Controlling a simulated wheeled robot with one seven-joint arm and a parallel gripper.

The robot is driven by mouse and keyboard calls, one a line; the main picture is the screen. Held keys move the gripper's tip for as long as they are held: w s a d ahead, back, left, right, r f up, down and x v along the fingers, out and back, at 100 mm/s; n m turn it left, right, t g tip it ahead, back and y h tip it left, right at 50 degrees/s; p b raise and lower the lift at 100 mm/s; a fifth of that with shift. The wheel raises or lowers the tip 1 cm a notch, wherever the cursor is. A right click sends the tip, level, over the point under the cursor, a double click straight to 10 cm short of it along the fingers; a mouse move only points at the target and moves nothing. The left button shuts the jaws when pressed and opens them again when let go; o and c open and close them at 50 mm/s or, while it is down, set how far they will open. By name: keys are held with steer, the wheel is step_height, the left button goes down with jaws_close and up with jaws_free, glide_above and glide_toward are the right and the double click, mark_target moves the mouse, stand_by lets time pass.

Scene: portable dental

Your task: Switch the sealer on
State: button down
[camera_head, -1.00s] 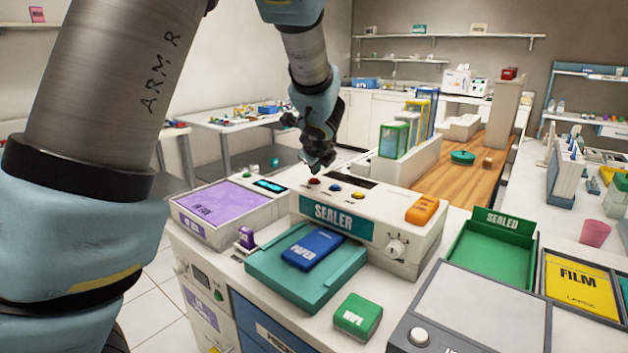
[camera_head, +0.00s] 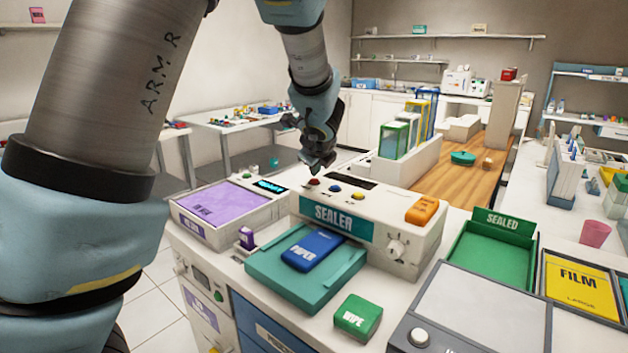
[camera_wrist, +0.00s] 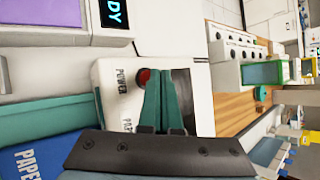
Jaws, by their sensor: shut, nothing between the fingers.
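The sealer (camera_head: 430,243) is a white box with a teal SEALER label, a knob on its front and a dark panel on top. Its red button (camera_head: 313,182) is at the top left, beside a blue and a yellow one. In the wrist view the red button (camera_wrist: 143,76) sits by the word POWER, partly hidden by my fingers. My gripper (camera_head: 315,170) is shut and empty, pointing down just above the red button area. In the wrist view its green fingers (camera_wrist: 163,72) lie beside the button; I cannot tell whether they touch it.
A blue PAPER packet (camera_head: 312,249) lies on the teal tray (camera_head: 262,268) before the sealer. An orange box (camera_head: 422,210) stands on the sealer's right top. A purple-topped unit (camera_head: 220,203) with a lit display is close on the left. Green-framed cases (camera_head: 394,140) stand behind.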

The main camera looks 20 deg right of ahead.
mark_target(315, 185)
steer(key=shift+f, duration=0.1)
stand_by(0.5)
steer(key=shift+f+b, duration=0.35)
steer(key=shift+b, duration=0.2)
steer(key=shift+r+p, duration=0.4)
steer(key=shift+r, duration=0.05)
steer(key=shift+r, duration=0.1)
step_height(315, 185, up, 6)
steer(key=p, duration=0.5)
steer(key=shift+a, duration=0.1)
stand_by(0.3)
